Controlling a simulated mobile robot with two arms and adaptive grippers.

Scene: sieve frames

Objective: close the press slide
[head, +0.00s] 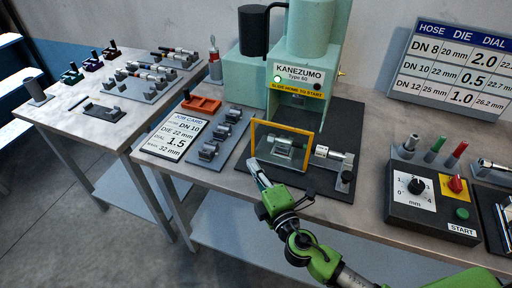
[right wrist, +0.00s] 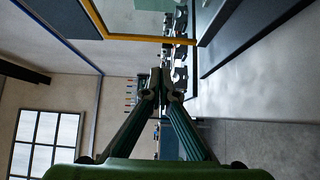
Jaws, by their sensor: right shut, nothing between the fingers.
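The teal Kanezumo press (head: 318,40) stands at the back of the bench, with a yellow label about the slide and a lit green lamp. In front of it, a yellow-edged clear frame (head: 312,139) stands upright on the dark base plate, around a clamped metal assembly (head: 290,146). A silver cylinder (head: 333,155) lies to its right. My right gripper (head: 253,165) is shut and empty, just left and in front of the frame's lower left corner. In the right wrist view, its shut fingertips (right wrist: 163,84) are below the yellow frame edge (right wrist: 145,38). My left gripper is out of view.
A job card (head: 178,137), a grey rack with clamps (head: 205,158) and an orange tray (head: 201,104) lie left of the press. A control box (head: 432,205) with dial and START button stands at the right. A second table (head: 75,122) holds more parts.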

